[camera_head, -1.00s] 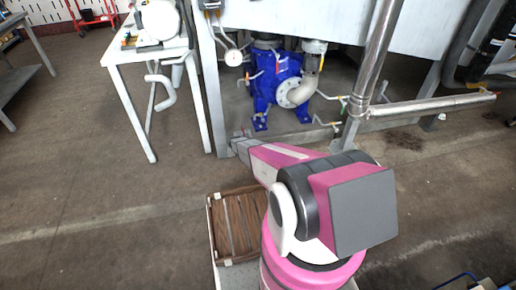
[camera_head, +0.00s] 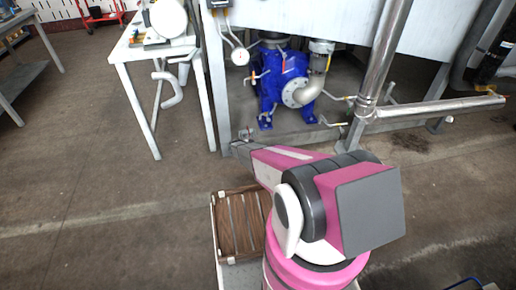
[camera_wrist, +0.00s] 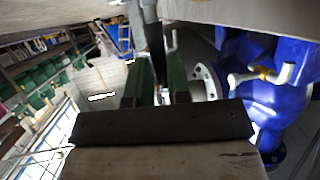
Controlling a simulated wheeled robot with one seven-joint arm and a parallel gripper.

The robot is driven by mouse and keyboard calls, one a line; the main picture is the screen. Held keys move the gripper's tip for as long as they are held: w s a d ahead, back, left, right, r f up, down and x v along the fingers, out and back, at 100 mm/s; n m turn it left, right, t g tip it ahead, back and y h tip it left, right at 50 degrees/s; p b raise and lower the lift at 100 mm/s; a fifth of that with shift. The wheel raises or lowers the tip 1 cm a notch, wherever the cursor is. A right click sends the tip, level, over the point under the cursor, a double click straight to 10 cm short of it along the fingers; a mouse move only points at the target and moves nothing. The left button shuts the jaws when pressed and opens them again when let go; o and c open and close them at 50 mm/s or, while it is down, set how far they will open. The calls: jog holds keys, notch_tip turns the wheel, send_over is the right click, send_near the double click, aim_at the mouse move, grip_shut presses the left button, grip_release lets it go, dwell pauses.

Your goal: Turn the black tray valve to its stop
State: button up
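My gripper (camera_wrist: 161,92) shows in the wrist view as two green fingers set apart with a gap between them. A narrow black upright part (camera_wrist: 154,42) runs down into or behind that gap. It may be the black tray valve's handle, but I cannot tell for sure, nor whether the fingers touch it. In the head view my gripper (camera_head: 242,143) is small, low beside the steel frame's left leg and left of the blue pump. No black valve can be made out there.
A blue pump (camera_head: 283,82) with a grey pipe elbow stands under the steel tank; it also shows in the wrist view (camera_wrist: 267,95). A white table (camera_head: 122,54) stands left. A wooden-slatted crate (camera_head: 214,228) lies near my arm. Silver pipes run at right. Floor at left is clear.

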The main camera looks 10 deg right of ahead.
jog(key=o, duration=0.4)
jog(key=shift+a, duration=0.1)
jog(key=shift+a, duration=0.1)
jog(key=v, duration=1)
jog(key=shift+a, duration=0.3)
jog(key=shift+s+r, duration=0.1)
jog(key=s+d+r+n+g+y, duration=0.1)
jog(key=s+r+n+y, duration=0.5)
jog(key=s+r, duration=1.1)
jog(key=s+d+r+n+g+y, duration=0.1)
jog(key=s+r+n+y, duration=0.6)
jog(key=s+r, duration=1)
notch_tip(320, 180, up, 5)
jog(key=d+n, duration=0.1)
jog(key=n, duration=0.1)
jog(key=shift+s+d+n+g, duration=0.15)
jog(key=shift+s+n+g, duration=0.15)
jog(key=shift+n, duration=0.1)
